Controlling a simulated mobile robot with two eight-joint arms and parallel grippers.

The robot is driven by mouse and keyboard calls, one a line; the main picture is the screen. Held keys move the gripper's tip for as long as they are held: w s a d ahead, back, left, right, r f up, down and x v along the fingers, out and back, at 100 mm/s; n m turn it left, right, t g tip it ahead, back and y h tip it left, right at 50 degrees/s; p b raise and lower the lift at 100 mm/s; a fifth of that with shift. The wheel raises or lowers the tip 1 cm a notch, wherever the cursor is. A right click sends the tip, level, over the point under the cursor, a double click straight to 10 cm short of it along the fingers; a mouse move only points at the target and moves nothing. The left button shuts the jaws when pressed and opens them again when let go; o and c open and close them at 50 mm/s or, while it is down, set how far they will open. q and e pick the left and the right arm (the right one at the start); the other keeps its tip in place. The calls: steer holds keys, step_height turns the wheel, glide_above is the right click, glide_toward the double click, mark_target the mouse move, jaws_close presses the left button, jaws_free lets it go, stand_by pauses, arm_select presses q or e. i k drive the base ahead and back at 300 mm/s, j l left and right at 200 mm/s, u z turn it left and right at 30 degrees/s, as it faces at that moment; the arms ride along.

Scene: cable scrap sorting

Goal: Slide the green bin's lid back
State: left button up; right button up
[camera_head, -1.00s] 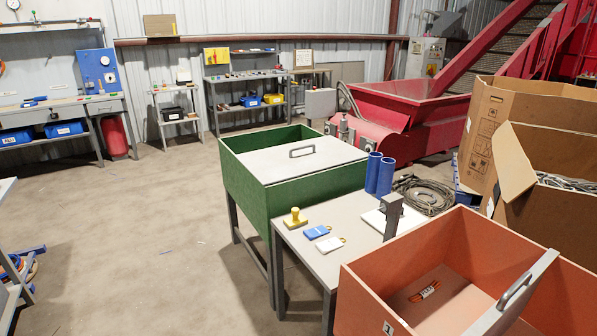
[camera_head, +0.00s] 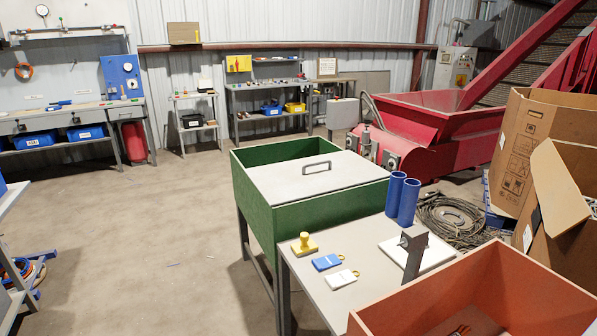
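The green bin (camera_head: 259,208) stands on grey legs near the middle of the view. Its light grey lid (camera_head: 290,181) lies flat over the front and right part of the bin. A dark grey bar handle (camera_head: 317,167) stands up from the lid near its far side. The back left part of the bin's top is uncovered, with the green inner wall showing; the bottom is hidden. Neither of my grippers shows in the view.
A grey table (camera_head: 317,294) adjoins the bin, holding a yellow stamp-like block (camera_head: 304,245), a blue tag (camera_head: 326,262), a white tag (camera_head: 341,279) and blue cylinders (camera_head: 402,198). An orange bin (camera_head: 490,290) is at the front right.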

mark_target(286, 182)
steer(key=i+j, duration=0.7)
steer(key=i+j+z, duration=0.15)
steer(key=z, duration=0.2)
steer(key=i+j+z, duration=0.1)
steer(key=j+z, duration=0.25)
steer(key=i+j+z, duration=0.1)
steer(key=z, duration=0.25)
